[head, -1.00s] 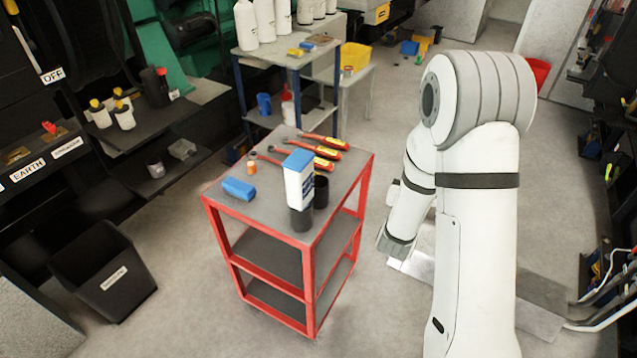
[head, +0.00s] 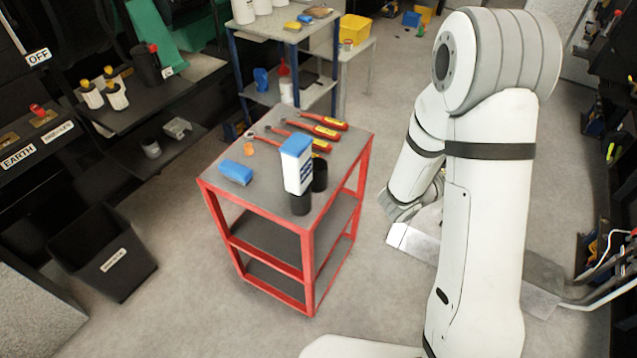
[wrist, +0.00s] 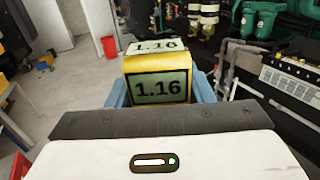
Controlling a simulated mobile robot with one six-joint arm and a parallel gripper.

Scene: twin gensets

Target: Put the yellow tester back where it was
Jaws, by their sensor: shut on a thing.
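The yellow tester (wrist: 160,90) is in the wrist view, its display reading 1.16 and facing the camera. My gripper (wrist: 160,98) is shut on it, with a light blue finger on each side. The tester is held up in the air, with floor and machinery beyond it. The place the tester came from cannot be told from these frames.
A red trolley (head: 306,246) left of my arm carries a blue block (head: 235,172), a blue-and-white carton (head: 297,165), black cups and red-yellow tools. A black bin (head: 108,255) stands at lower left. A shelf unit (head: 270,97) stands behind the trolley. Floor is clear around the trolley.

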